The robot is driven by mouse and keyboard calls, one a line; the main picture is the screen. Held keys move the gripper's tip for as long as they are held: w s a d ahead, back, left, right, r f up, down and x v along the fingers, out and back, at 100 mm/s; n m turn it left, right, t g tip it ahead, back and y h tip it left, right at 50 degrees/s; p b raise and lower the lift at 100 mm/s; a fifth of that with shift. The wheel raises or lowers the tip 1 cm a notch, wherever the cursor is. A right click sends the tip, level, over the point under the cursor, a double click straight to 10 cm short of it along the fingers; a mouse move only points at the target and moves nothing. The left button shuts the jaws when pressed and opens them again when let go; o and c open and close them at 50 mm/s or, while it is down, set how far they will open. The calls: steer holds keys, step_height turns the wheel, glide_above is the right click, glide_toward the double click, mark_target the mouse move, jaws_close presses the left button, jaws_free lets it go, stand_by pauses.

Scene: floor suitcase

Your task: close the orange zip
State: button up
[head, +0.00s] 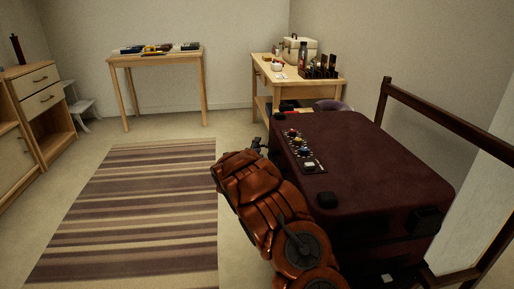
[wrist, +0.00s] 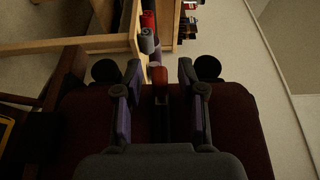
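The dark red suitcase (head: 375,155) stands closed on the right in the head view. It also fills the lower part of the wrist view (wrist: 245,125). An orange-red tab (wrist: 158,76), which looks like the orange zip's pull, shows on a dark strip in the wrist view. My gripper (wrist: 160,88) is open, its two purple-padded fingers on either side of the tab with a gap on each side. I cannot tell how near the tab is in depth. In the head view my gripper (head: 258,146) is at the suitcase's left side, mostly hidden by my orange arm.
A panel with small knobs (head: 300,148) lies along the suitcase top's left edge. A dark wooden rail (head: 440,115) runs on the right. A cluttered wooden table (head: 300,74) stands behind. The striped rug (head: 140,205) on the left is clear.

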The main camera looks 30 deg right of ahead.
jaws_close()
steer(key=shift+s, duration=0.1)
stand_by(0.5)
